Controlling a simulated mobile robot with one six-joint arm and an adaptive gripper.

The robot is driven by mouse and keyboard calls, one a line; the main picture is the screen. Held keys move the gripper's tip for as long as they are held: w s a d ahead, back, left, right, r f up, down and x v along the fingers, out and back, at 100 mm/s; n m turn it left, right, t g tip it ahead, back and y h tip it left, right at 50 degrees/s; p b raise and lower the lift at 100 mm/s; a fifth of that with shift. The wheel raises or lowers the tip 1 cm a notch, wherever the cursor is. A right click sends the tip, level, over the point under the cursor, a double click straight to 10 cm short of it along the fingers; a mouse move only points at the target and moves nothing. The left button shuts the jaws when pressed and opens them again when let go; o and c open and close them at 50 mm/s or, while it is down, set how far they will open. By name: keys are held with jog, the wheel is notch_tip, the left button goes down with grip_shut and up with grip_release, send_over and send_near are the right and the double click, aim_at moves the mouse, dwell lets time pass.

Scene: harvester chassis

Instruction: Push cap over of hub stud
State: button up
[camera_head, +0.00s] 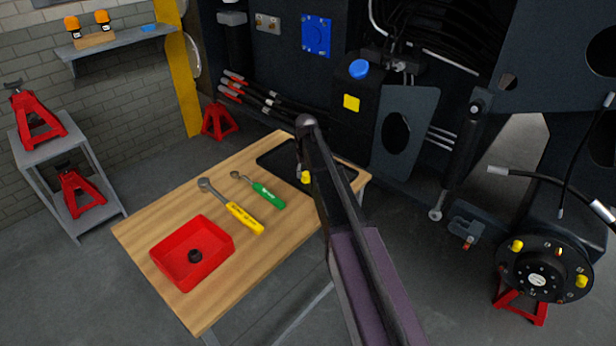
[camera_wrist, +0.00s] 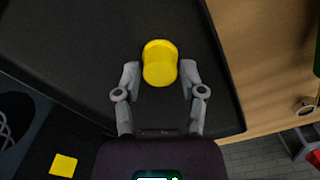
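A yellow cap (camera_head: 305,177) is at the black tray (camera_head: 338,180) on the wooden workbench. In the wrist view the yellow cap (camera_wrist: 160,64) shows against the dark tray surface. My gripper (camera_wrist: 160,74) has a finger on each side of the cap, with narrow gaps, so it looks open around it. In the head view my gripper (camera_head: 300,167) is small and partly hidden by my arm. The round black hub (camera_head: 540,282) is at the right, with yellow caps (camera_head: 517,245) (camera_head: 581,281) and a bare copper-coloured stud (camera_head: 558,252) on its face.
The workbench (camera_head: 190,215) also carries a red bin (camera_head: 185,268) with a dark piece inside, a yellow-handled wrench (camera_head: 240,215) and a green-handled tool (camera_head: 265,193). The dark chassis (camera_head: 390,45) stands behind. A hose (camera_head: 545,175) hangs above the hub. Floor is open between bench and hub.

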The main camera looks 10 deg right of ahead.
aim_at(306, 174)
jog(key=c, duration=0.3)
jog(key=shift+c, duration=0.2)
notch_tip(306, 174, up, 6)
jog(key=p, duration=0.6)
jog(key=shift+s, duration=0.1)
dwell(0.7)
